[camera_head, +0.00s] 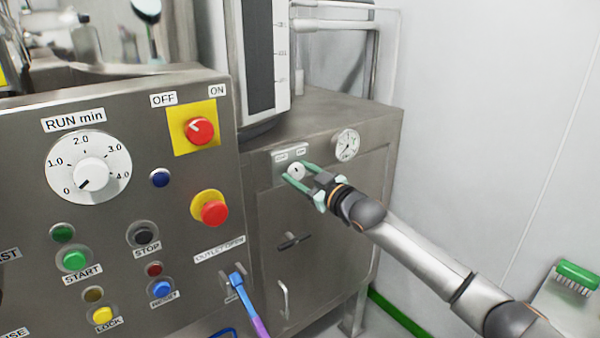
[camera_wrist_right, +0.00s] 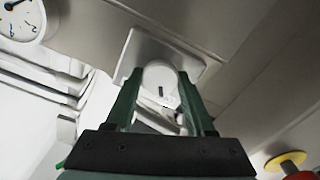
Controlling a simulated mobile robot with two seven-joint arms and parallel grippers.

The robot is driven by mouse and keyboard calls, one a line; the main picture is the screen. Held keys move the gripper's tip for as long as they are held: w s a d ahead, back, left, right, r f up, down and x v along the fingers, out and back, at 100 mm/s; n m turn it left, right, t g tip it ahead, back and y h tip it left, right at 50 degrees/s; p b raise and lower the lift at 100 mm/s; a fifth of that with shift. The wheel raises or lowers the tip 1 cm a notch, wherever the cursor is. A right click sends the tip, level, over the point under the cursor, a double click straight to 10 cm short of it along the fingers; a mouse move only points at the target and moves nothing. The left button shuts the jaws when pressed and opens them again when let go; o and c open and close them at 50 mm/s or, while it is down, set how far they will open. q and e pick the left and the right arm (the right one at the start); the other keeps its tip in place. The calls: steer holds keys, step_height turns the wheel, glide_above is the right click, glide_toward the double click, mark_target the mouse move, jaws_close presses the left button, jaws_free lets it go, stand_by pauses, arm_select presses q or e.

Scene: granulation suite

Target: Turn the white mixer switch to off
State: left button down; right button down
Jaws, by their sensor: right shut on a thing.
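The white mixer switch (camera_head: 296,171) is a round knob on a small grey plate on the front of the steel cabinet, under two small labels too small to read. My right gripper (camera_head: 299,172) reaches in from the right, its green fingers on either side of the knob and shut on it. In the right wrist view the white knob (camera_wrist_right: 160,78) sits between the two green fingertips (camera_wrist_right: 160,88), with a short dark mark on its face. My left gripper is not in view.
A pressure gauge (camera_head: 346,144) is right of the switch on the same cabinet. A control panel (camera_head: 125,205) with a red OFF/ON knob (camera_head: 200,130), a RUN min dial (camera_head: 89,167) and several buttons stands to the left. A blue-purple handle (camera_head: 248,300) sticks out below. A green brush (camera_head: 577,277) is at the right.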

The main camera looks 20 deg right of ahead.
stand_by(0.4)
steer(key=shift+c, duration=1.3)
jaws_free()
steer(key=shift+s, duration=0.15)
steer(key=b+v, duration=0.2)
steer(key=v, duration=1)
steer(key=shift+s+d, duration=0.1)
